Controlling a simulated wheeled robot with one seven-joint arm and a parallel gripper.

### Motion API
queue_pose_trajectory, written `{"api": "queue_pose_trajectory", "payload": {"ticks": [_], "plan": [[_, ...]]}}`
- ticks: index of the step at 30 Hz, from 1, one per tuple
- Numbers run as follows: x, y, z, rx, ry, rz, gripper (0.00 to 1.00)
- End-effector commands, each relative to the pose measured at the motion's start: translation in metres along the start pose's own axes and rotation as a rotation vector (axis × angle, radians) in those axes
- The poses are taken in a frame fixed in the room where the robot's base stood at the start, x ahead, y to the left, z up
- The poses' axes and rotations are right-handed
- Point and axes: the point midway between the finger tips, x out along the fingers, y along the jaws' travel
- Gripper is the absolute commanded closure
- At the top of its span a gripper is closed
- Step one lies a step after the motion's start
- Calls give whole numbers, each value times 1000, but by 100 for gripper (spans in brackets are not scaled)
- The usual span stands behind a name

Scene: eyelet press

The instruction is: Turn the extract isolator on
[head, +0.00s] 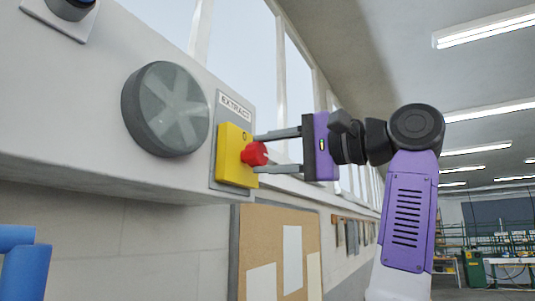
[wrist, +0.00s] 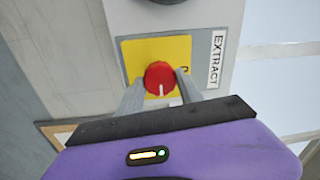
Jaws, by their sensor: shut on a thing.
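The extract isolator is a yellow box (head: 235,168) with a red rotary knob (head: 254,154), on a grey plate (head: 233,104) labelled EXTRACT. The knob also shows in the wrist view (wrist: 160,77), with a white mark on its face pointing toward my gripper's purple body. My gripper (head: 262,153) reaches the box from the right in the head view, one finger above the knob and one below. In the wrist view the fingers (wrist: 160,84) are shut on the knob from both sides. The finger on the right partly covers the marking on the yellow face.
A round grey dial-like disc (head: 165,109) sits on the white duct left of the isolator. A cork board with papers (head: 254,228) hangs below. A blue object (head: 25,265) stands at the lower left.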

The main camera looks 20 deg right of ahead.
Motion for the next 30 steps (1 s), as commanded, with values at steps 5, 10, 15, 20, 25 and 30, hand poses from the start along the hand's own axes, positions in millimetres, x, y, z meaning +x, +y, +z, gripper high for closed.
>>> {"api": "queue_pose_trajectory", "payload": {"ticks": [5,10,15,20,25,30], "plan": [[0,0,-1,2,2,0,36],[0,0,-1,1,1,0,36],[-5,1,0,0,1,-1,36],[-26,2,0,-3,3,-3,36],[-55,2,0,-2,3,-2,36],[-74,1,-1,0,3,-1,36]]}}
